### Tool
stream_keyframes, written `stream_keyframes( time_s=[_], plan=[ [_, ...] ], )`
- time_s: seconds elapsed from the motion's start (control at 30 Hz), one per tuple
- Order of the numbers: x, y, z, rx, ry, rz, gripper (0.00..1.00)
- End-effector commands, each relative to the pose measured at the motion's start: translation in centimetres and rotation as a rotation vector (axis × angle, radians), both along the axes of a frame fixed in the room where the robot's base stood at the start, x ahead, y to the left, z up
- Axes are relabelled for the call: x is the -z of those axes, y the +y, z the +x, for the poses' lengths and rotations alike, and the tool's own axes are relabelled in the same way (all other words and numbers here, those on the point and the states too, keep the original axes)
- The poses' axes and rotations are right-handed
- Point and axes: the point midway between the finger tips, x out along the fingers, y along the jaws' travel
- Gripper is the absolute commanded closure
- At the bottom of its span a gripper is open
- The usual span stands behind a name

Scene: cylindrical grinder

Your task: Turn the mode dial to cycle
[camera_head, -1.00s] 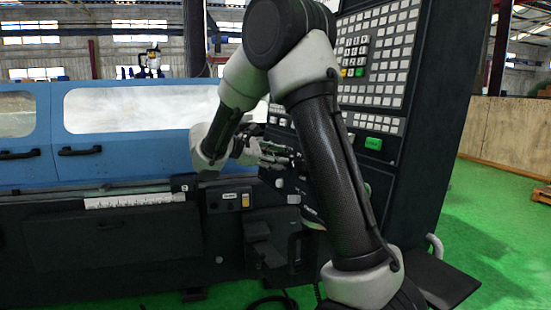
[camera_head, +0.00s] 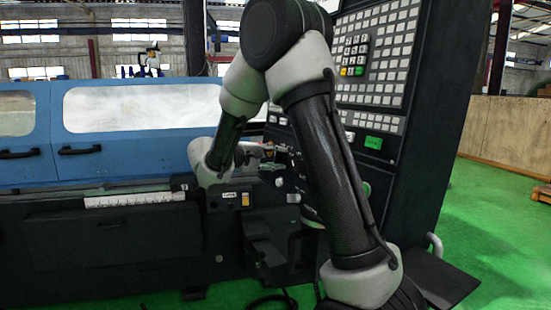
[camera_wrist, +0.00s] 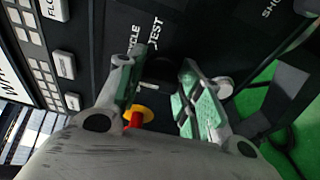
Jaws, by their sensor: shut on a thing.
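The mode dial (camera_wrist: 160,70) is a dark knob on the black panel in the wrist view, between my two fingers. Labels reading "TEST" (camera_wrist: 155,34) and a partly covered "...CLE" (camera_wrist: 133,36) stand just above it. My gripper (camera_wrist: 163,72) is shut on the dial, one finger on each side. The knob's pointer is too dark and covered to read. In the head view my gripper (camera_head: 268,152) is small at the control panel, beside my arm, and the dial cannot be made out there.
A red button on a yellow base (camera_wrist: 138,118) lies close below the fingers in the wrist view. Panel keys (camera_wrist: 65,65) line the left. In the head view the blue grinder doors (camera_head: 130,130) stand left and the tall keypad console (camera_head: 385,60) right. Green floor (camera_head: 480,220) is open at right.

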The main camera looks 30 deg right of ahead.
Motion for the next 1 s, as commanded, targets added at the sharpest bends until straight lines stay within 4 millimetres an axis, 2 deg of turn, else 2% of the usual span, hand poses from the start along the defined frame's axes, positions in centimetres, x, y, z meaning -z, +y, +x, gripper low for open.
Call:
stream_keyframes(
  time_s=[0.3, 0.5, 1.0],
  plan=[
    [0.25, 0.03, -0.02, 0.043, -0.232, -0.012, 0.88],
    [0.28, 0.04, -0.01, 0.059, -0.325, -0.016, 0.88],
    [0.33, 0.04, -0.02, 0.071, -0.385, -0.019, 0.88]
  ],
)
